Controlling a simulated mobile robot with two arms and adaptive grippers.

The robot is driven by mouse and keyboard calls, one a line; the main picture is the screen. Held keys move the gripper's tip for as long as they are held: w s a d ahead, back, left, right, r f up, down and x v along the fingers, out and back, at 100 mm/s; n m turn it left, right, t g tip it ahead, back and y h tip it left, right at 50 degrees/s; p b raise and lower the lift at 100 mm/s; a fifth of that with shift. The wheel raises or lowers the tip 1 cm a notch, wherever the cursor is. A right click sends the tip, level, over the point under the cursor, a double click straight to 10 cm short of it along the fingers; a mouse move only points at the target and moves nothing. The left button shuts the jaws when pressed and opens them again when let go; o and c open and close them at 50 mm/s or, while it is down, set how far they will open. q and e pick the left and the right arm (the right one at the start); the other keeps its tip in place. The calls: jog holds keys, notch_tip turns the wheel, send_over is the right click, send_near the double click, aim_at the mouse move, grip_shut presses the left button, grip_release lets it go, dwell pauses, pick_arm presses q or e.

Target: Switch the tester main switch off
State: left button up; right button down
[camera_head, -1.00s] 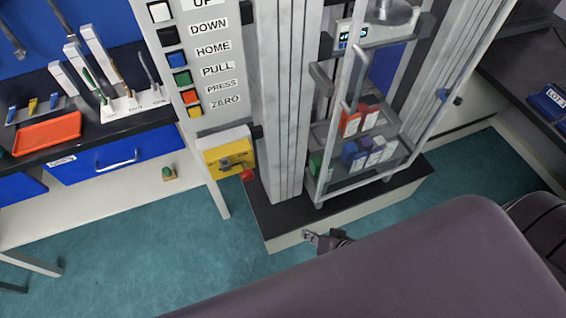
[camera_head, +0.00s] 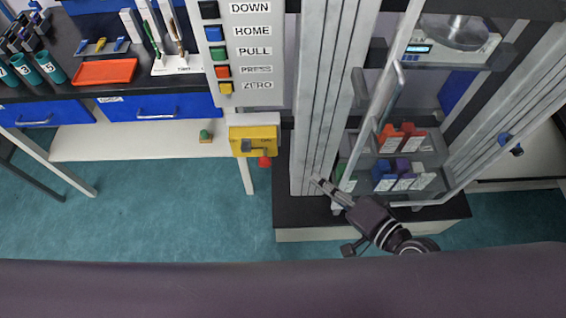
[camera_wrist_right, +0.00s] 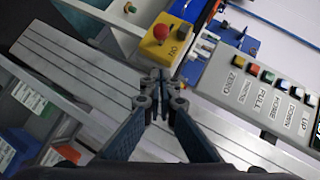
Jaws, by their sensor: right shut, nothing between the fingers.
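The tester main switch is on a yellow box (camera_head: 254,133) fixed below the button panel in the head view, with a grey switch lever (camera_head: 247,146) and a red knob (camera_head: 265,161) at its lower edge. The yellow box also shows in the right wrist view (camera_wrist_right: 178,37), with a red button (camera_wrist_right: 161,34) and the label ON. My right gripper (camera_head: 318,184) is shut and empty, in front of the grey column, to the right of and below the box, apart from it. In the wrist view its fingertips (camera_wrist_right: 160,77) point toward the box. My left gripper is not in view.
The labelled button panel (camera_head: 238,60) stands above the box. The grey column (camera_head: 325,100) and the open-looking framed door (camera_head: 385,90) are close to my right arm. A bench with an orange tray (camera_head: 105,71) is at the left. The floor below the box is clear.

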jog(key=p, duration=0.2)
send_near(265, 157)
jog(key=w+a+f, duration=0.1)
jog(key=w+f, duration=0.2)
jog(key=w, duration=0.2)
jog(key=shift+s+a, duration=0.1)
jog(key=shift+a, duration=0.3)
